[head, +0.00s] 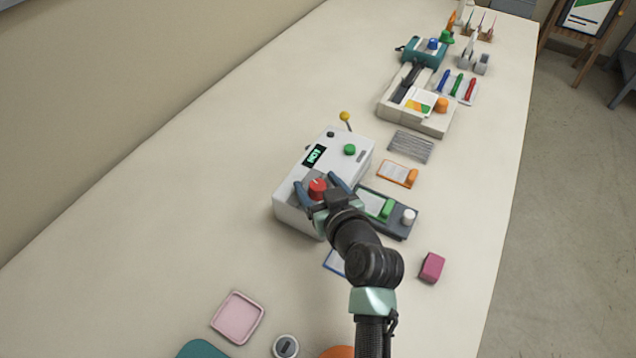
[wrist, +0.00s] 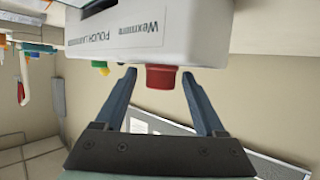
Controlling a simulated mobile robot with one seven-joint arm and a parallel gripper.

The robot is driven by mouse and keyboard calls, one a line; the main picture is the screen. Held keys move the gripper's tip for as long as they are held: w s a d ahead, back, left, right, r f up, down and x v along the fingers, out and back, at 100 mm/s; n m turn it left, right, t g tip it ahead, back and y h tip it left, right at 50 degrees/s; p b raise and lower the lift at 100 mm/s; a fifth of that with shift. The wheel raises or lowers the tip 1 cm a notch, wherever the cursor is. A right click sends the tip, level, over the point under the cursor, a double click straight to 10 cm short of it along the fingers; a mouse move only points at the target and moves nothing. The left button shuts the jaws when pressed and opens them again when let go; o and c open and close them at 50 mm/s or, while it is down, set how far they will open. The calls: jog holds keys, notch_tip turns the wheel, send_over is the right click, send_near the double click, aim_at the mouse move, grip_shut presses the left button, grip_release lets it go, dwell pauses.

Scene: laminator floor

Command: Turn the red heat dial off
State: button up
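The red heat dial (head: 317,187) is a round knob on the white laminator (head: 291,214), which has a small lit display (head: 314,156). In the wrist view the red dial (wrist: 161,77) sticks out from the white laminator body (wrist: 215,35). My gripper (head: 323,187) is at the dial in the head view. In the wrist view my gripper (wrist: 160,78) is open, with one blue finger to each side of the dial. A gap shows between each finger and the dial, so they look apart from it. The dial's pointer setting cannot be read clearly.
A green button (head: 350,149) and a yellow-tipped lever (head: 345,116) are on the laminator's far side. A dark tray with a green block (head: 387,209) lies to the right. A pink block (head: 432,267) and pink tray (head: 238,317) lie nearer. The table's left part is clear.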

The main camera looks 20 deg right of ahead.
jog(key=v, duration=1.3)
jog(key=shift+b, duration=0.4)
jog(key=w+a+r+t+p, duration=0.1)
jog(key=w+a+r+t, duration=0.15)
jog(key=r, duration=0.65)
jog(key=w+a+r+n+t, duration=0.1)
jog(key=w+r+t, duration=0.15)
jog(key=r, duration=0.55)
jog(key=w+a+r+t+p, duration=0.1)
jog(key=w+a+r, duration=0.15)
jog(key=r, duration=0.65)
jog(key=s+a+r+t, duration=0.2)
jog(key=a+r, duration=0.1)
jog(key=r, duration=0.6)
jog(key=s+a+r+t+p, duration=0.1)
jog(key=s+a+r+t, duration=0.2)
jog(key=r, duration=0.6)
jog(key=s+a+r+t+p, duration=0.1)
jog(key=s+a+r+t, duration=0.2)
jog(key=r, duration=0.6)
jog(key=shift+a+m, duration=0.3)
jog(key=shift+a, duration=0.2)
